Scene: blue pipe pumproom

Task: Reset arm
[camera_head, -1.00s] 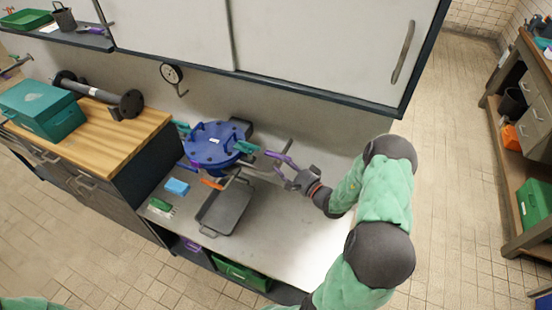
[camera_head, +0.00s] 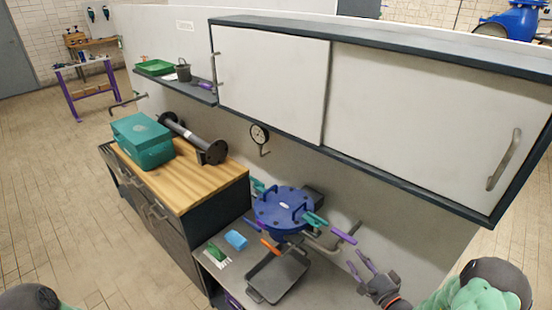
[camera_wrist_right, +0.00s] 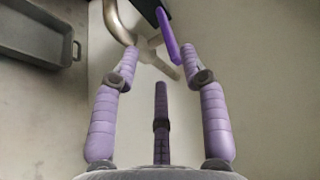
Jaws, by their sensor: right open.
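My right gripper (camera_head: 357,262) is in the lower right of the head view, above the metal counter, with its purple fingers spread and nothing between them. In the right wrist view the same gripper (camera_wrist_right: 165,70) is open. A purple handle (camera_head: 343,236) sticks out beside the blue round flanged lid, just beyond the fingertips; it also shows in the wrist view (camera_wrist_right: 168,38), past the fingers. My left gripper is out of view; only a bit of my left arm shows at the bottom left.
The blue lid (camera_head: 284,209) stands on the counter. In front lie a grey tray (camera_head: 277,276), a blue sponge (camera_head: 236,240) and a green brush (camera_head: 216,252). A teal box (camera_head: 143,142) and a dark pipe (camera_head: 190,137) rest on the wooden top. White wall cabinets (camera_head: 430,125) overhang the counter.

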